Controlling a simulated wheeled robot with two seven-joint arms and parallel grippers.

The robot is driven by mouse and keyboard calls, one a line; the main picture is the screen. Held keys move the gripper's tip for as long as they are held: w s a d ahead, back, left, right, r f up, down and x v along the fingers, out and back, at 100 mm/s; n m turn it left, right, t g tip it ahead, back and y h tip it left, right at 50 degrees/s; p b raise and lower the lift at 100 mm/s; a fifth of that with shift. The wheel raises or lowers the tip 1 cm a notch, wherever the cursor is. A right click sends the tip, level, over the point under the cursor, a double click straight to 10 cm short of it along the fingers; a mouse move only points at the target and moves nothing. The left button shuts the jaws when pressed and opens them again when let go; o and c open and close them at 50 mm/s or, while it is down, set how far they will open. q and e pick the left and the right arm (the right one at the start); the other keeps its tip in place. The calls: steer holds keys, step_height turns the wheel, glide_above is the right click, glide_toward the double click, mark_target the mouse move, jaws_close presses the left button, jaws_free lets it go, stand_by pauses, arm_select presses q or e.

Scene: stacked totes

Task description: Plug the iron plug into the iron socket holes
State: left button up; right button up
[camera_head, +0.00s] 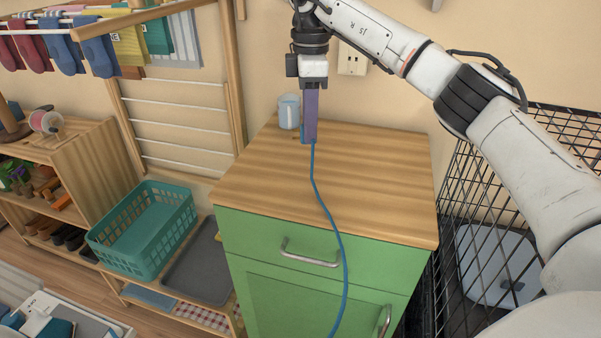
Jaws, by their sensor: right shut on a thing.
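My right gripper (309,136) comes down from the upper right and points down over the wooden cabinet top. Its purple fingers are shut on the iron plug, which is mostly hidden between them. A blue cord (323,205) runs from the fingertips down across the cabinet front and out of the bottom of the view. The beige wall socket (352,59) is on the wall just right of the gripper's wrist, partly covered by my arm. The plug is apart from the socket and lower in the picture. My left gripper is not in view.
The green cabinet's wooden top (370,180) is mostly clear, with a pale blue mug (289,111) at its back left. A black wire cage (465,190) stands at the right. A drying rack (180,103), a teal basket (150,252) and a shoe shelf (75,165) are at the left.

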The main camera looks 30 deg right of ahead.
step_height(320, 180, down, 10)
steer(key=shift+r+p, duration=0.25)
steer(key=shift+p, duration=0.45)
steer(key=shift+f, duration=0.2)
steer(key=o, duration=1)
steer(key=shift+o, duration=0.2)
